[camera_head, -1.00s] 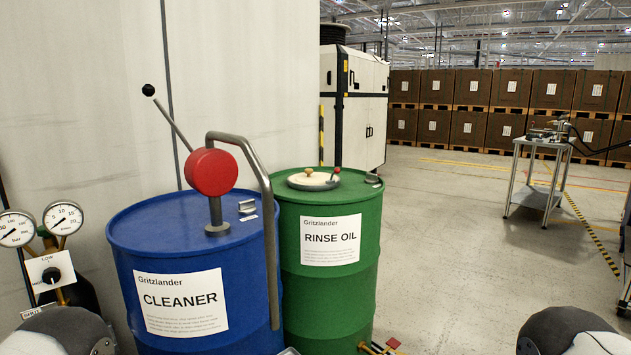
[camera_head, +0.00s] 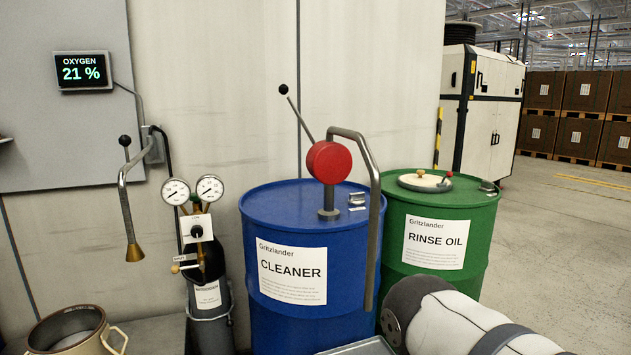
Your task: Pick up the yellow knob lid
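A round pale cream lid (camera_head: 425,184) with a small yellow-tan knob (camera_head: 420,173) lies on top of the green RINSE OIL drum (camera_head: 437,237), near the middle of its top. A small red-tipped lever (camera_head: 448,176) stands at the lid's right side. My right arm shows at the lower right, in front of the green drum's lower part, but its gripper is outside the picture. My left gripper is not in view either.
Left of the green drum stands a blue CLEANER drum (camera_head: 278,314) with a red pump (camera_head: 328,162) and a bent grey pipe (camera_head: 374,220). A gas cylinder with gauges (camera_head: 198,200) and a tan pot (camera_head: 50,335) are further left. Open floor lies right.

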